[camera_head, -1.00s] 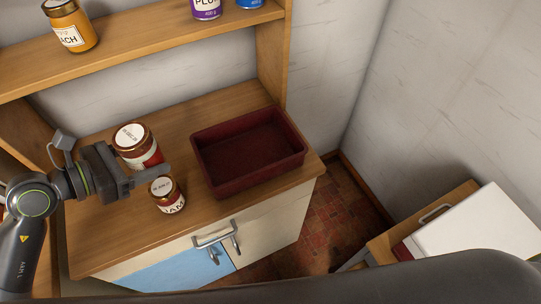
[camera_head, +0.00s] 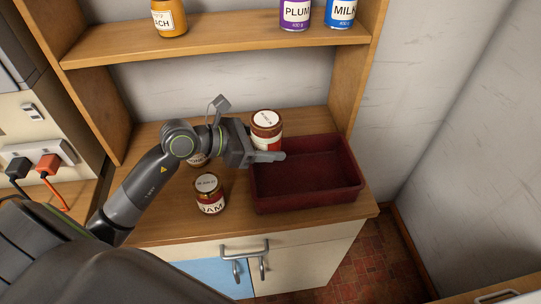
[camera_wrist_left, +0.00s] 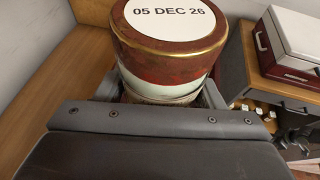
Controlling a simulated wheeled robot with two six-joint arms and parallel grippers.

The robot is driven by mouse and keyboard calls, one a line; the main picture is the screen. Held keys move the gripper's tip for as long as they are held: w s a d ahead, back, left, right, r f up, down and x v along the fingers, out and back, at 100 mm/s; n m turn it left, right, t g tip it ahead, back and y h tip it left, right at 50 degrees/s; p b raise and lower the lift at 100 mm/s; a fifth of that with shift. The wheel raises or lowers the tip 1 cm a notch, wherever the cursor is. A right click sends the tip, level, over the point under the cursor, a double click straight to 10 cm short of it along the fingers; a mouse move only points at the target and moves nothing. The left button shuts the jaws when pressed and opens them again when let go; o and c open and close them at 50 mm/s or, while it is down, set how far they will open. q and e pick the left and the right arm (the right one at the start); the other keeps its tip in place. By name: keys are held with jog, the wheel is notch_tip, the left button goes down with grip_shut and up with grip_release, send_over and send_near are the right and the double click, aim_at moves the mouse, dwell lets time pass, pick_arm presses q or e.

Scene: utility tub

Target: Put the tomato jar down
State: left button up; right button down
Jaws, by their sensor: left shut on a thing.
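The tomato jar (camera_head: 266,124) has a dark red lid with a white label and a red-and-white body. Its name cannot be read here. My left gripper (camera_head: 266,156) is shut on it, in front of the back left corner of the dark red tub (camera_head: 345,193). The gripper hides the jar's base, so I cannot tell whether it touches anything below. In the left wrist view the jar's lid (camera_wrist_left: 172,28) reads "05 DEC 26", and it stands upright between the fingers. The tub looks empty. My right gripper is not in view.
A jam jar (camera_head: 209,195) stands on the wooden counter (camera_head: 165,220) left of the tub. Another jar (camera_head: 198,160) is mostly hidden behind my left arm. A shelf (camera_head: 220,48) above holds a peach jar (camera_head: 168,18), a plum can (camera_head: 295,14) and a milk can (camera_head: 340,13).

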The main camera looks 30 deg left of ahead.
pick_arm(q)
notch_tip(320, 180, down, 4)
jog(key=shift+r, duration=0.1)
jog(key=shift+f+b, duration=0.5)
jog(key=shift+f, duration=0.1)
jog(key=shift+f, duration=0.1)
jog(key=o, duration=1.3)
jog(key=shift+c, duration=0.2)
